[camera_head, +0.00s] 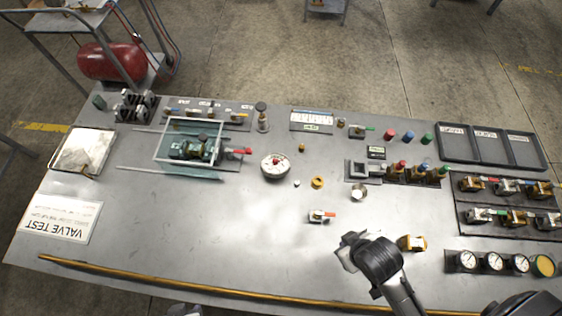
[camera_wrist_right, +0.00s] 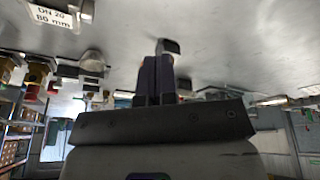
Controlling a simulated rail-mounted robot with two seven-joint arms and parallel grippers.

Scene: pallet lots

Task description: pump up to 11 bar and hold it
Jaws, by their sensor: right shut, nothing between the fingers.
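A green valve body (camera_head: 193,149) sits inside a clear-walled guard frame (camera_head: 158,146) on the left half of the bench. A red handle (camera_head: 240,151) sticks out at the frame's right side. A round grey dial-like part (camera_head: 276,172) with a red centre stands right of it; I cannot read any pressure. My right gripper (camera_wrist_right: 158,75) is shut and empty in the right wrist view, close to the bench surface. In the head view my right arm reaches over the front right of the bench. Only a bit of my left gripper (camera_head: 185,311) shows at the bottom edge.
Several gauges (camera_head: 492,262) stand at the front right, below racks of valves (camera_head: 497,187). Dark trays (camera_head: 487,148) lie behind them. A small red-handled valve (camera_head: 321,216) and a brass fitting (camera_head: 411,243) lie near my right arm. The front left middle of the bench is clear.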

